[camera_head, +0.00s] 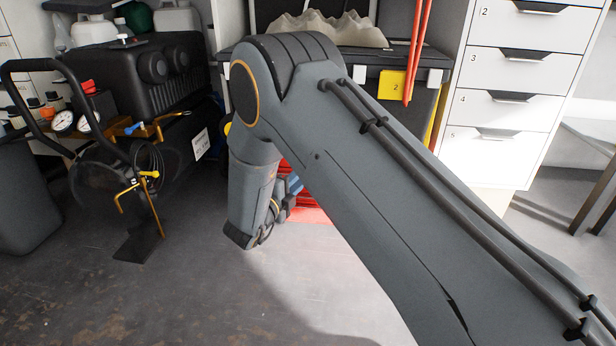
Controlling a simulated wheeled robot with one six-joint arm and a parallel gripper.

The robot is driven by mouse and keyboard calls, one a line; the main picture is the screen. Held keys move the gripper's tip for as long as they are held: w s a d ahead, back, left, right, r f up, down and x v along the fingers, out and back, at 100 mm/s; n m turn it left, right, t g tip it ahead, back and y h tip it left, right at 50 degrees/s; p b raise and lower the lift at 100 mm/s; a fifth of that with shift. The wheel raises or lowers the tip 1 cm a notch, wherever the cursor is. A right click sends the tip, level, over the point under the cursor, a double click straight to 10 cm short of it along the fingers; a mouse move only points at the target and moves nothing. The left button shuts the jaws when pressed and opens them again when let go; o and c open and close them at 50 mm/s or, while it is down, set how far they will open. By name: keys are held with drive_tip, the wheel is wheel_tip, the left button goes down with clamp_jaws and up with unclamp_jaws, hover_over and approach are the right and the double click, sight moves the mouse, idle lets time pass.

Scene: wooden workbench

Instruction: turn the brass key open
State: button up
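I cannot make out a brass key for certain in the head view. Brass-coloured parts show on the black air compressor at the left: a brass pipe fitting (122,126) near the gauges and a bent yellow-gold piece (135,192) hanging at its front. They are too small to tell which, if any, is a key. My grey arm crosses from the lower right to the upper middle and bends down there. My gripper cannot be made out; the far end of the arm is largely hidden behind my own link.
The black compressor (130,72) with two gauges stands at the left. A white drawer cabinet (520,75) stands at the right. The grey floor (190,290) in front is clear.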

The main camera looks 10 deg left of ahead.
drive_tip(key=shift+b+x, duration=0.8)
drive_tip(key=shift+x, duration=1.1)
drive_tip(key=shift+c, duration=0.2)
clamp_jaws()
